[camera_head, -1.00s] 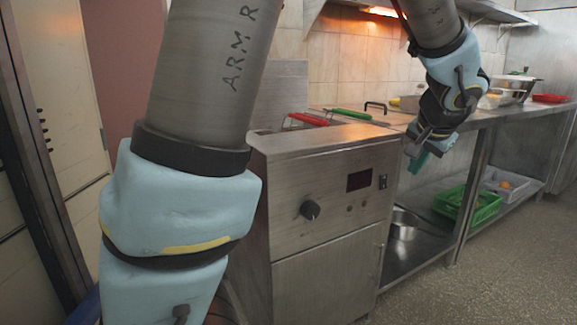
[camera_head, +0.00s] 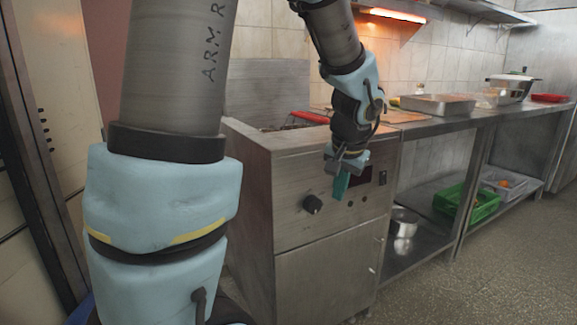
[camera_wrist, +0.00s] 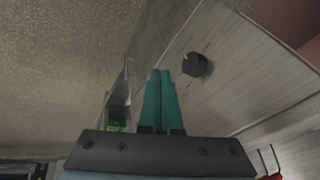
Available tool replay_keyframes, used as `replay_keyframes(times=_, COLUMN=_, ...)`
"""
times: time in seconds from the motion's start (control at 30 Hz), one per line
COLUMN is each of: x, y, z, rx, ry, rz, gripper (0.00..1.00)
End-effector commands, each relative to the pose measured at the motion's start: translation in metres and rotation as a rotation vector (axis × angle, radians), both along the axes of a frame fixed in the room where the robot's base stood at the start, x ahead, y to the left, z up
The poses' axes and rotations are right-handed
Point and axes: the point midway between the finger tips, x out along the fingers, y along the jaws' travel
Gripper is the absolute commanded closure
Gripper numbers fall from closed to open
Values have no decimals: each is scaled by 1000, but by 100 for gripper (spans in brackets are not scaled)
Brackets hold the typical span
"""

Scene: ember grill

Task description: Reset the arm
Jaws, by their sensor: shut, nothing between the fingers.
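My gripper (camera_head: 341,186) hangs in front of the steel fryer's front panel in the head view, with its green fingers pointing down. In the wrist view its two green fingers (camera_wrist: 159,98) lie side by side, shut with nothing between them. The gripper looks apart from the panel, though the exact gap is hard to judge. My forearm slopes from the top of the head view down to it, and my upper arm fills the left side.
The fryer (camera_head: 325,240) has a dark knob (camera_head: 312,204) and a red-handled basket (camera_head: 311,117). To its right, a steel counter (camera_head: 470,118) holds a metal tray (camera_head: 437,104). A green crate (camera_head: 466,203) and a steel pot (camera_head: 404,222) sit on the lower shelf. Open floor lies at the lower right.

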Motion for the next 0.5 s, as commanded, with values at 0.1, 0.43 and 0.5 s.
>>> replay_keyframes(times=0.1, x=-12, y=60, z=-20, rx=-28, ry=79, rz=132, gripper=100)
replay_keyframes(times=0.43, x=-61, y=151, z=-54, rx=-117, ry=208, rz=387, gripper=100)
replay_keyframes(times=0.5, x=-70, y=162, z=-58, rx=-133, ry=222, rz=427, gripper=100)
